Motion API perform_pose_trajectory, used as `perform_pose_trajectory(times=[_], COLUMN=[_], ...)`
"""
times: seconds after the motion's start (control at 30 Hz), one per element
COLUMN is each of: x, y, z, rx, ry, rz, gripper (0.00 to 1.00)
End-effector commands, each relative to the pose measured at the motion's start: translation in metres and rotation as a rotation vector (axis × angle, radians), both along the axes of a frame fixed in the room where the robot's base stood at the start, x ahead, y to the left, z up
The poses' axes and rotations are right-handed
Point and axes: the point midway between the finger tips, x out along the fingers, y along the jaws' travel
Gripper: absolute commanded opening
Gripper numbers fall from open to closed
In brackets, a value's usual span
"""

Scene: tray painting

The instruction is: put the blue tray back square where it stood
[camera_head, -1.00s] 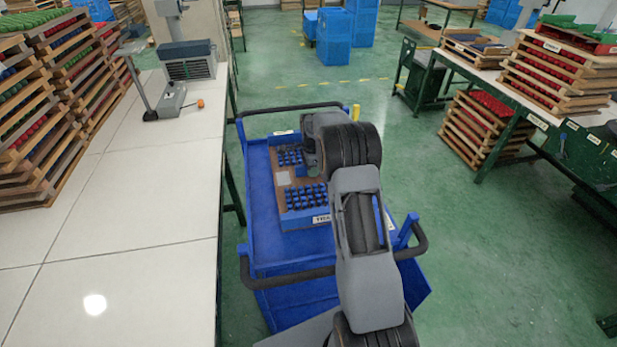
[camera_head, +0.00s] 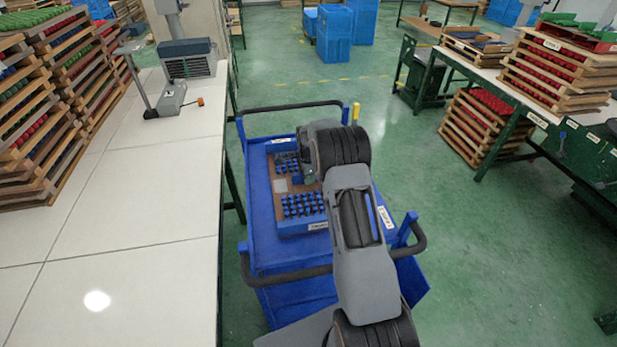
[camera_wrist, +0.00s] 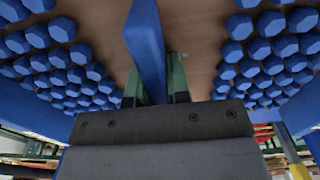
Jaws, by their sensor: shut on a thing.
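The blue tray (camera_head: 292,229) lies on the flat top of a blue cart (camera_head: 261,205), with groups of blue pieces and a brown floor. In the head view its far right part is hidden behind my arm. In the wrist view, blue hexagonal-topped pieces (camera_wrist: 62,58) stand in rows on both sides of a brown strip. My gripper (camera_wrist: 158,88) is shut on the tray's upright blue bar (camera_wrist: 145,40), which stands between its green-grey fingers. In the head view my fingertips are hidden by my wrist. I cannot tell whether the tray is fully seated on the cart.
The cart has black handles (camera_head: 288,278) at both ends and blue corner posts. A long white worktable (camera_head: 130,210) runs close along its left side. Open green floor (camera_head: 480,240) lies to the right. Stacked trays on a bench (camera_head: 560,75) stand further right.

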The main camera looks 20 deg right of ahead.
Motion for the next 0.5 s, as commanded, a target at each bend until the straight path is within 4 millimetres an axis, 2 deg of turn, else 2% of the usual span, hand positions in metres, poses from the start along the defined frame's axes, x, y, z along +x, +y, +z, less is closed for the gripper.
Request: perform_pose_trajectory(times=[0.07, 0.1, 0.33, 0.5], x=[0.001, 0.0, 0.0, -0.0001], y=[-0.0002, 0.0, 0.0, 0.0], z=[-0.0008, -0.0018, -0.0014, -0.0014], rx=[-0.001, 0.0, 0.0, 0.0], ry=[-0.004, 0.0, 0.0, 0.0], rz=[0.0, 0.0, 0.0, 0.0], gripper=[0.0, 0.2, 0.42, 0.42])
